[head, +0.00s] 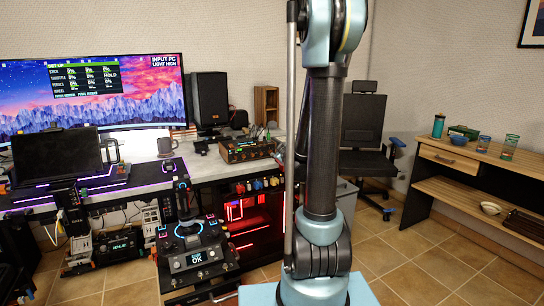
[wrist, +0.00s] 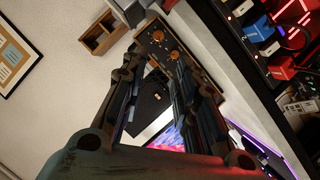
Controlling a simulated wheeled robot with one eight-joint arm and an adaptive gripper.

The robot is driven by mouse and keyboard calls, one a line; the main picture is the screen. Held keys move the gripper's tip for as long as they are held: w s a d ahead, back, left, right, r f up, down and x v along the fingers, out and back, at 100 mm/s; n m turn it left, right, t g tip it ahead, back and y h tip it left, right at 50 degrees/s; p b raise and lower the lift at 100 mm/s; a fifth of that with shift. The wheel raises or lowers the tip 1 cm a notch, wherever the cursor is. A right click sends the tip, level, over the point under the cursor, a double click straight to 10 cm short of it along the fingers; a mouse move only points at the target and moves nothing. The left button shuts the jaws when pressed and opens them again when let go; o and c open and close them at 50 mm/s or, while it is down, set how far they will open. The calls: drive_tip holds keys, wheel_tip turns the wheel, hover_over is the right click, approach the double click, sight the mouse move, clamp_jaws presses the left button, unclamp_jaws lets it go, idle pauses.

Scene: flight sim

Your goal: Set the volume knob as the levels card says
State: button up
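A wood-sided dark box with orange knobs (head: 245,150) stands on the desk in the head view. In the wrist view its knob panel (wrist: 166,42) lies just beyond my fingertips, with two larger orange knobs visible; I cannot read which is volume. My gripper (wrist: 160,65) is open and empty, its fingers apart and pointing toward the box, not visibly touching it. It is not seen in the head view. A framed board with papers (wrist: 14,58) hangs at the left of the wrist view; its text is unreadable and I cannot tell whether it is the levels card.
A wooden shelf box (head: 266,103) is beside the speaker. A joystick console (head: 192,245) stands in front. A side table (head: 450,160) is at right, with open floor before it.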

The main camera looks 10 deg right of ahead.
sight(270, 152)
drive_tip(key=x, duration=1.7)
drive_tip(key=shift+w+f, duration=0.1)
drive_tip(key=shift+w, duration=0.2)
clamp_jaws()
